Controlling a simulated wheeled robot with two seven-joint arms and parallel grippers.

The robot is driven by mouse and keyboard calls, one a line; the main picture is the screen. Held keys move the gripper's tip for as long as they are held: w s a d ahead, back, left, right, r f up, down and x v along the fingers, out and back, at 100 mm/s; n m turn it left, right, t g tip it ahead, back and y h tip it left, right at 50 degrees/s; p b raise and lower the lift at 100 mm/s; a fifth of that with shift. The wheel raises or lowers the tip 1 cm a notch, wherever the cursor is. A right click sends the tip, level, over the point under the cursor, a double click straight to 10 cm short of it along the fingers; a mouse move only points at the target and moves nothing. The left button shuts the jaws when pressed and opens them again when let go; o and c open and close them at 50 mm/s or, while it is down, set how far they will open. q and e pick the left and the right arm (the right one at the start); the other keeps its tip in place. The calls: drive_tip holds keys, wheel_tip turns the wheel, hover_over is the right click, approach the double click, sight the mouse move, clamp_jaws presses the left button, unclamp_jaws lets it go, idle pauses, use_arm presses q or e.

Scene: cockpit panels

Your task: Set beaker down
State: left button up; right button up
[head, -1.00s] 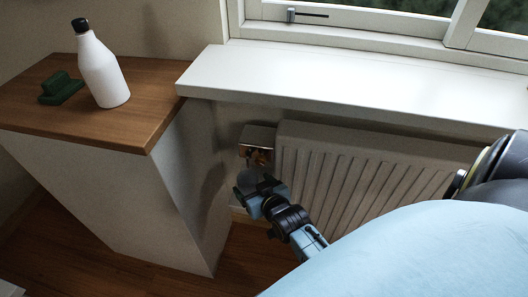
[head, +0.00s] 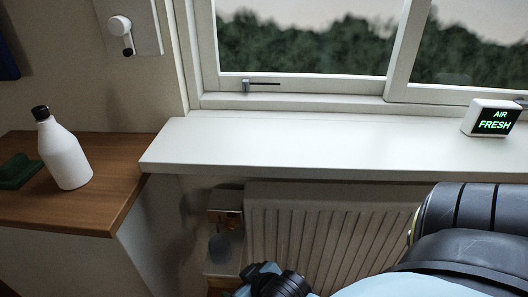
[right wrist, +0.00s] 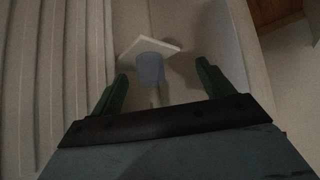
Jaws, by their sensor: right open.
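A small blue-grey beaker (head: 220,247) shows in the head view low beside the radiator, under a copper-coloured fitting. It also shows in the right wrist view (right wrist: 151,70), against a pale square plate (right wrist: 150,46). My right gripper (head: 258,272) is just right of and below the beaker in the head view, partly cut off by the frame's bottom edge. In the right wrist view its green fingers (right wrist: 162,74) are spread wide, with the beaker beyond and between them, and no contact shows. My left gripper is not in view.
The radiator (head: 325,230) stands under the white window sill (head: 300,145). An "AIR FRESH" display (head: 493,119) sits on the sill. A white bottle (head: 64,155) and a green object (head: 18,171) stand on the wooden counter (head: 105,205) at left. Most of the sill is clear.

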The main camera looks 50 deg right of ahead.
drive_tip(key=s+a+r+n+g, duration=0.1)
drive_tip(key=s+g, duration=0.4)
drive_tip(key=s, duration=0.5)
drive_tip(key=shift+a+r+n, duration=0.4)
drive_tip(key=shift+a, duration=0.1)
drive_tip(key=shift+c, duration=0.4)
